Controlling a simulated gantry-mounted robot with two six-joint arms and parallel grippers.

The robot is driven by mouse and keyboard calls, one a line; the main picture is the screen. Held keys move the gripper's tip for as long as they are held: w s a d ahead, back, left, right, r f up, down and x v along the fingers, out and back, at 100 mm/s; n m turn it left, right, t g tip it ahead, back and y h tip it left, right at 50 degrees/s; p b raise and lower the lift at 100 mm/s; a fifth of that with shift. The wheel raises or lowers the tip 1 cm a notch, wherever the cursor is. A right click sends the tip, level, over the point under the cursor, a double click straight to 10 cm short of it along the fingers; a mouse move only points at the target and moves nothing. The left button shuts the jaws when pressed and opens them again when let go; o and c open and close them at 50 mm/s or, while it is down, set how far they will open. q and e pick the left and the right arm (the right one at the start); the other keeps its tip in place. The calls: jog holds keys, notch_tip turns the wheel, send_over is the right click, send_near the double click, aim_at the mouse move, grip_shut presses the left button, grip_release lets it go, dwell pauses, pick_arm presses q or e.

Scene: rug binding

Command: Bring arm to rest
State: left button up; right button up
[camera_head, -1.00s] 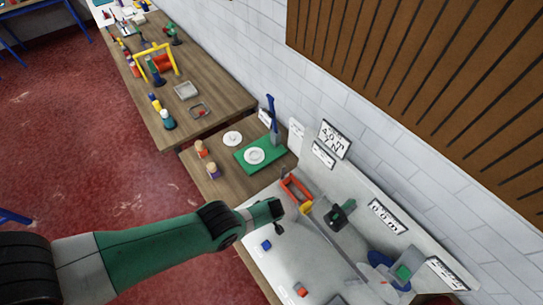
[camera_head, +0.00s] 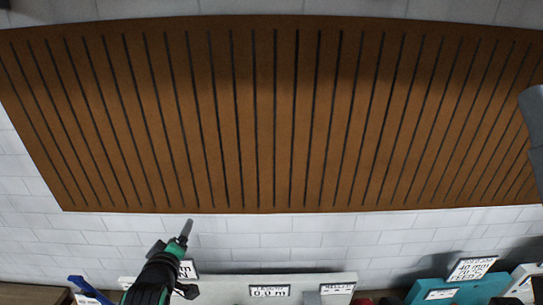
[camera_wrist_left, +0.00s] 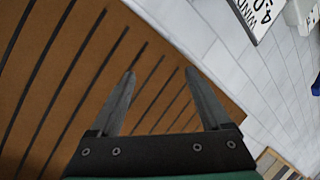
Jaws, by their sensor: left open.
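My left gripper (camera_head: 184,234) is at the lower left of the head view, raised in front of the white brick wall. It points up toward the brown slatted panel (camera_head: 270,115). In the left wrist view its two dark fingers (camera_wrist_left: 160,95) stand apart with nothing between them. The slatted panel (camera_wrist_left: 60,80) and the wall lie behind them. My right gripper is not in view.
The white brick wall (camera_head: 290,235) runs below the panel. Along the bottom edge stand a pale backboard (camera_head: 225,282) with small signs (camera_head: 270,291) and a teal object (camera_head: 465,290). The tabletops are mostly out of view.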

pick_arm(q)
jog(key=s+d+r+m+t+h, duration=0.1)
jog(key=d+r+m+t, duration=0.1)
jog(key=r, duration=0.6)
jog(key=s+d+r+m+t, duration=0.1)
jog(key=s+r+t, duration=0.1)
jog(key=r, duration=0.6)
jog(key=s+d+r+m+t+h, duration=0.2)
jog(key=s+r+m+t, duration=0.2)
jog(key=s+r, duration=0.7)
jog(key=s+d+r+m+t+h, duration=0.2)
jog(key=s+r+m+t, duration=0.3)
jog(key=s+r, duration=0.6)
notch_tip(320, 180, up, 3)
jog(key=shift+s+d+f+t, duration=0.1)
jog(key=shift+s+d+t, duration=0.2)
jog(key=shift+d+t, duration=0.3)
